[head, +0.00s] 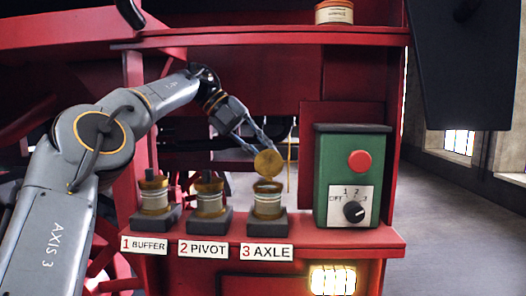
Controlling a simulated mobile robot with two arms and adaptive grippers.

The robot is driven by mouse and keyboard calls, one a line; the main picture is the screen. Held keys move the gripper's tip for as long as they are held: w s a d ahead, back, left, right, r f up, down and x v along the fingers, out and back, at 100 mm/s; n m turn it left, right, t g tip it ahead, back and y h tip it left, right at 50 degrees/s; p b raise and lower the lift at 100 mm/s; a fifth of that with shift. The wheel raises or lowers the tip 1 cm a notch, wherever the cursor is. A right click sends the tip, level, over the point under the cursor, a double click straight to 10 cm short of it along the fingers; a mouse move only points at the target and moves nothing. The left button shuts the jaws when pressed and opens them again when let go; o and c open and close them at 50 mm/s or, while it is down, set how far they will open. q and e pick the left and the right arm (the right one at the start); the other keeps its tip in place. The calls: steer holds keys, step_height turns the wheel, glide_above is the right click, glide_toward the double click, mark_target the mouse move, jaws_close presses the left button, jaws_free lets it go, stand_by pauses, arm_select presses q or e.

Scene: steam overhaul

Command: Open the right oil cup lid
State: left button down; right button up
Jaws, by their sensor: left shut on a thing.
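The right oil cup (268,202), above the label "3 AXLE", is a brass cup with a pale band on a dark block. Its round brass lid (268,162) stands raised on edge above the cup, with its flat face toward me and the cup's top uncovered. My left gripper (264,145) reaches in from the upper left and is shut on the lid near its upper edge. The exact finger contact is small and partly hidden behind the lid. My right gripper is not in view.
The "1 BUFFER" cup (154,195) and "2 PIVOT" cup (209,197) stand left on the same red shelf (375,239). A green control box (334,160) with red button and dial stands close on the right. A thin brass rod (290,165) rises behind the lid.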

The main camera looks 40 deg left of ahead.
arm_select(q)
steer(key=shift+f, duration=0.3)
steer(key=c, duration=1.3)
jaws_free()
steer(key=shift+w+d+r, duration=0.1)
steer(key=shift+r, duration=0.1)
steer(key=shift+r, duration=0.1)
